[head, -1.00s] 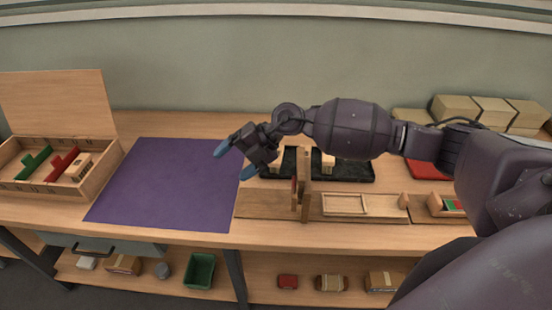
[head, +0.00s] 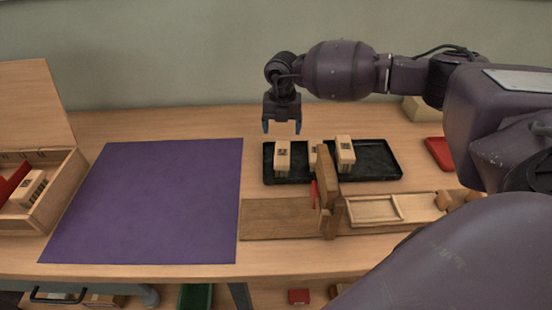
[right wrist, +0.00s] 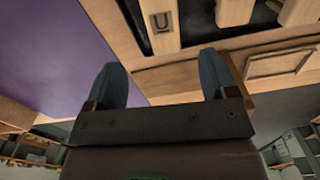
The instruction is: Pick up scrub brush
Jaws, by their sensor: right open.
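Several pale wooden brush blocks show. In the head view, one (head: 282,157) stands at the left end of the black tray (head: 375,160), and another (head: 345,152) stands further right. A third block (head: 313,157) is partly hidden behind an upright wooden board. My right gripper (head: 282,127) is open and empty, pointing down just above and behind the left block. In the right wrist view, my open fingers (right wrist: 162,80) have nothing between them; a block with a dark U-shaped mark (right wrist: 160,28) lies ahead of them. Bristles cannot be made out clearly. My left gripper is not in view.
The upright wooden board (head: 327,190) stands on a wooden base in front of the tray. A purple mat (head: 150,200) lies clear to the left. A wooden box (head: 58,195) at far left holds another block and a red piece. A red item (head: 440,153) lies at right.

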